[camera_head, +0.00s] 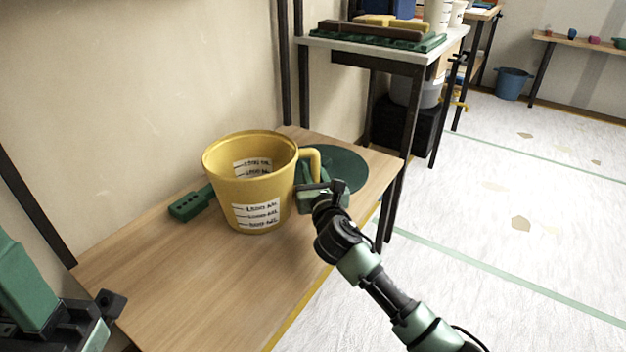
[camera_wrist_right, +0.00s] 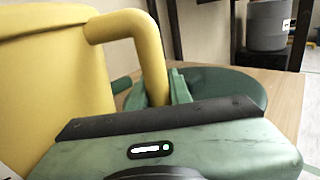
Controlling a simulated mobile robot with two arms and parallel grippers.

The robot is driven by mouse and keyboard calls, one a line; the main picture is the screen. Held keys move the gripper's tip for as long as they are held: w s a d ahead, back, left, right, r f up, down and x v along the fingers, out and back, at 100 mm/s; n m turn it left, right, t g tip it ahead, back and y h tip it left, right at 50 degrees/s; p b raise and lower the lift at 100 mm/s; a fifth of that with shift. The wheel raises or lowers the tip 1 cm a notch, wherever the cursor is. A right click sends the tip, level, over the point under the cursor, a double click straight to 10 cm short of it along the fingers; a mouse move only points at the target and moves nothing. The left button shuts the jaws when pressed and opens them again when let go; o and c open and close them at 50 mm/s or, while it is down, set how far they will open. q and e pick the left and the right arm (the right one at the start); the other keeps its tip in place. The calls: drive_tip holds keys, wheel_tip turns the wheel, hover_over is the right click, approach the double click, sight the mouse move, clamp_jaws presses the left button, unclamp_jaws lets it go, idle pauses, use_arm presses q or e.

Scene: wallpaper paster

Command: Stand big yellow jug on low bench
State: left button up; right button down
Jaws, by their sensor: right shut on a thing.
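The big yellow jug (camera_head: 248,185) is upright at the low wooden bench (camera_head: 220,285), with its handle to the right. Whether its base touches the bench top is hard to tell. My right gripper (camera_head: 312,180) is shut on the jug's handle. In the right wrist view the jug (camera_wrist_right: 60,85) fills the left side, and its handle (camera_wrist_right: 152,65) comes down between the green fingers (camera_wrist_right: 165,88) of that gripper. My left gripper (camera_head: 95,318) shows only in part at the lower left, away from the jug; its jaws are not clear.
A green round mat (camera_head: 345,165) lies on the bench behind the right gripper. A green flat tool (camera_head: 188,205) lies left of the jug. The bench's front left part is clear. A taller table (camera_head: 385,55) with dark posts stands behind, and a blue bucket (camera_head: 511,84) is far right.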

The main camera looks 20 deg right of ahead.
drive_tip(key=shift+f, duration=0.15)
drive_tip(key=c, duration=1.3)
unclamp_jaws()
drive_tip(key=shift+f, duration=0.1)
